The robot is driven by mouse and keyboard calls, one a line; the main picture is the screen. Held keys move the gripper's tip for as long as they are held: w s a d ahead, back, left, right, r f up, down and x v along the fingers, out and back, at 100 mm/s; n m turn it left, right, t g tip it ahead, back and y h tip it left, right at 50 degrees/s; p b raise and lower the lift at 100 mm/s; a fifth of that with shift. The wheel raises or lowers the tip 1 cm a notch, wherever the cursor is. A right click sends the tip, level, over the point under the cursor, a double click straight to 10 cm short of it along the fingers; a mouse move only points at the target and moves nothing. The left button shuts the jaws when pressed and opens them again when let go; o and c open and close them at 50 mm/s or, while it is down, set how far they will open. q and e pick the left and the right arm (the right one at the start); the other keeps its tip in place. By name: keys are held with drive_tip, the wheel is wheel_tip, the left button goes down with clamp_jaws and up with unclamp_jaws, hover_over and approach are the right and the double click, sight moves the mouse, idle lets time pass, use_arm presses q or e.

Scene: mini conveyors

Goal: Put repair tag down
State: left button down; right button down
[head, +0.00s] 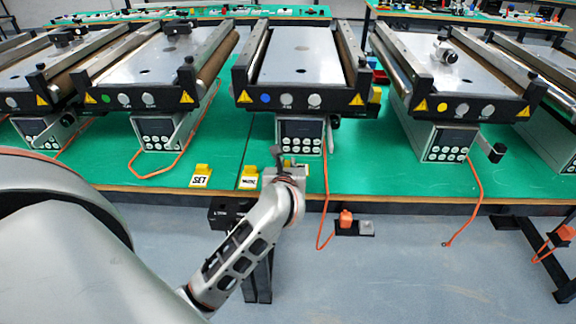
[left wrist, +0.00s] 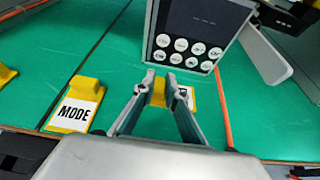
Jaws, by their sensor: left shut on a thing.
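My left gripper (head: 284,158) is at the front edge of the green table, below the control box of the middle conveyor. In the left wrist view its fingers (left wrist: 161,88) are shut on a yellow tag (left wrist: 158,97). The tag's white label (left wrist: 187,97) is mostly hidden behind a finger, and I cannot read it. I cannot tell whether the held tag touches the table. A yellow MODE tag (left wrist: 75,107) stands left of the gripper; it also shows in the head view (head: 249,178). A SET tag (head: 200,176) stands further left. My right gripper is not in view.
The middle conveyor's control box (head: 300,133) stands just behind the gripper, with its buttons facing front. An orange cable (head: 325,190) hangs over the edge to the right. Green table surface (head: 370,165) right of the cable is clear.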

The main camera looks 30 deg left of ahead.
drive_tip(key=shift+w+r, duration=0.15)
use_arm(q)
drive_tip(key=shift+f, duration=0.1)
drive_tip(key=c, duration=2)
unclamp_jaws()
drive_tip(key=shift+c, duration=0.2)
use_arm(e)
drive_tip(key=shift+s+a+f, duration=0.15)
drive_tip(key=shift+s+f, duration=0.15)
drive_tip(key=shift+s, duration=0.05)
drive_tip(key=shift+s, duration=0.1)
